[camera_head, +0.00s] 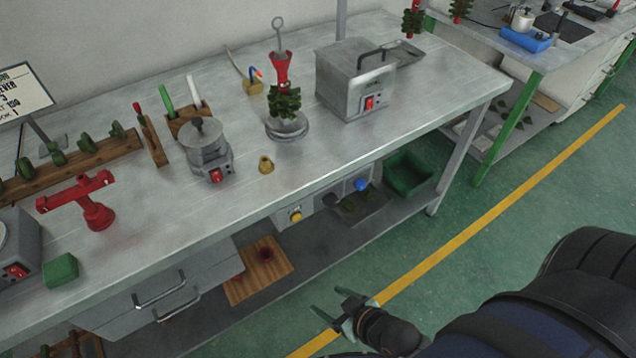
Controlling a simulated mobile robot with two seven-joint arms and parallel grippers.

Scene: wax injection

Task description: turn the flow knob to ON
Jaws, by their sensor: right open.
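A grey box with a light front panel (325,206) sits under the table top. Its front carries a yellow round knob (295,217) at the left and a blue round knob (361,185) at the right. No label can be read, so I cannot tell which one is the flow knob or its setting. My right gripper (328,302) is open and empty. It is over the floor in front of the table, apart from both knobs. My left gripper is not in view.
The table top (340,160) overhangs the box. A green bin (408,174) stands right of it, and a wooden board (258,277) lies left on the lower shelf. Drawers with handles (160,290) are at the left. The green floor (480,190) in front is clear.

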